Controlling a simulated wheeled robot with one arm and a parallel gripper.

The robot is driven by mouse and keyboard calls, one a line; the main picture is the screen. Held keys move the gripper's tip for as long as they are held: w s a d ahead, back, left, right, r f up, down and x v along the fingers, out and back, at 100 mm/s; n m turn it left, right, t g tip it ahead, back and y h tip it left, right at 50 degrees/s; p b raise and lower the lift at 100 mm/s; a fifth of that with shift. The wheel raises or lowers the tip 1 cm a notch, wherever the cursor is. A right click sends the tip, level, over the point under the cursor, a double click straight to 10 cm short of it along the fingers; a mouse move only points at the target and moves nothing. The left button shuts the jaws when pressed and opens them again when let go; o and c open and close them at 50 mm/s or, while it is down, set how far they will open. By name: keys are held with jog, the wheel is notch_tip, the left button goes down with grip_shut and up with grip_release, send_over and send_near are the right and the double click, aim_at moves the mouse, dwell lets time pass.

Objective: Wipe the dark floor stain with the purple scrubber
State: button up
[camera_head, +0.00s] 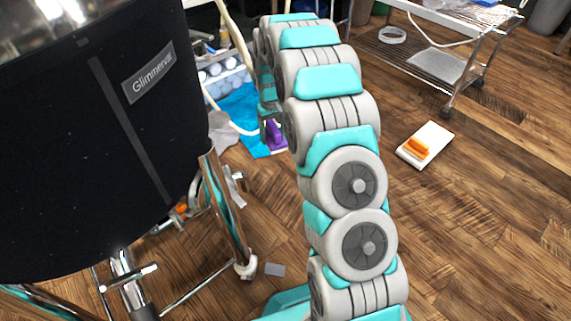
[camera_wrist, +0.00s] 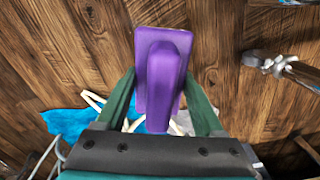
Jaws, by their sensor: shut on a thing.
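The purple scrubber (camera_wrist: 163,75) is between the two green fingers of my gripper (camera_wrist: 160,88) in the wrist view, and the gripper is shut on it. Its flat base points away from the palm, over wooden floor. In the head view the scrubber (camera_head: 276,135) shows as a small purple patch beyond my arm, in front of a blue cloth. My arm hides most of the gripper there. I cannot make out the dark floor stain in either view. Whether the scrubber touches the floor I cannot tell.
The blue cloth (camera_head: 238,108) lies near a pale hose and bottles. A wheeled metal cart (camera_head: 430,60) stands at upper right.

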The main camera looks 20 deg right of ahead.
jog(key=p, duration=0.2)
send_over(289, 186)
notch_tip(289, 186, down, 17)
jog(key=shift+n, duration=0.3)
jog(key=shift+s+a+f+b, duration=0.1)
jog(key=shift+f+b, duration=1)
jog(key=shift+f, duration=2.9)
jog(key=shift+d, duration=0.3)
jog(key=shift+w+d, duration=0.4)
jog(key=shift+d, duration=0.35)
jog(key=shift+w+d, duration=0.35)
jog(key=shift+d, duration=0.35)
jog(key=shift+w+d+b, duration=0.1)
jog(key=shift+d+b, duration=0.25)
jog(key=shift+a+r, duration=0.1)
jog(key=shift+a, duration=0.5)
jog(key=shift+s+a+p, duration=0.2)
jog(key=shift+s+a, duration=0.2)
jog(key=shift+a, duration=0.3)
jog(key=shift+s+a+p, duration=0.15)
jog(key=shift+s+a, duration=0.25)
jog(key=shift+a, duration=0.3)
jog(key=shift+a+r, duration=0.2)
jog(key=shift+r, duration=0.05)
notch_tip(289, 186, up, 7)
jog(key=p, duration=0.1)
jog(key=shift+r+p, duration=0.2)
jog(key=shift+p, duration=0.15)
